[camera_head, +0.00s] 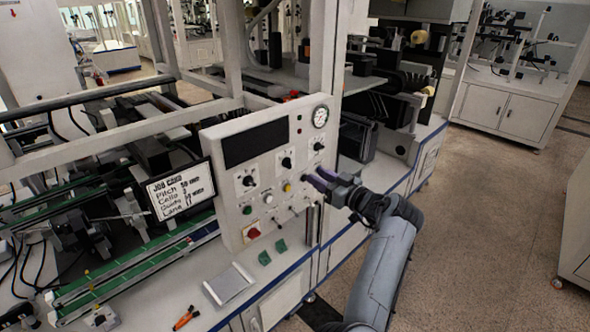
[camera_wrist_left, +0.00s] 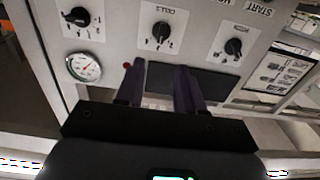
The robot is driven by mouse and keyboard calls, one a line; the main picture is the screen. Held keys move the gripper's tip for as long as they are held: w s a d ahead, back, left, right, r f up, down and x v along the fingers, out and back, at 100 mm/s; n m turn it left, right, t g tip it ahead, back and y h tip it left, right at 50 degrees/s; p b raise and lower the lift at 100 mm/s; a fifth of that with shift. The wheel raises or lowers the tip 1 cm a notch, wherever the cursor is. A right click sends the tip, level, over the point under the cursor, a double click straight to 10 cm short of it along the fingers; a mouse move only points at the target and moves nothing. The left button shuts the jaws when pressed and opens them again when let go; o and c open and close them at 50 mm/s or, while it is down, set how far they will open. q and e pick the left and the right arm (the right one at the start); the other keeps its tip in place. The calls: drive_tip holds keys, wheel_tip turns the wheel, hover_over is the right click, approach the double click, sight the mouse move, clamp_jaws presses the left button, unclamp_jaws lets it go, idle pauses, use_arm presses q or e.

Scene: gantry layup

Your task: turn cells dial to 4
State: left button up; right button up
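The cells dial (camera_head: 287,162) is the black knob in the middle of the three-dial row on the white control panel (camera_head: 232,208). In the left wrist view, upside down, the cells dial (camera_wrist_left: 160,33) sits beyond the fingertips, roughly centred between them. Its digits and exact pointer setting are too small to read. My left gripper (camera_head: 313,178) is in front of the panel's right part, below and right of the dial. In the wrist view the two purple fingers (camera_wrist_left: 160,66) are apart with nothing between them, not touching the dial. My right gripper is not in view.
The pitch dial (camera_head: 249,181) and a third dial (camera_head: 319,146) flank the cells dial. A gauge (camera_head: 320,116), dark display (camera_head: 255,143), yellow button (camera_head: 287,187) and red button (camera_head: 253,233) are close by. A job card screen (camera_head: 181,190) stands left of the panel.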

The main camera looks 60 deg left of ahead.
sight(291, 161)
use_arm(q)
drive_tip(key=p+x, duration=0.2)
drive_tip(key=x, duration=0.8)
drive_tip(key=shift+a, duration=0.25)
clamp_jaws()
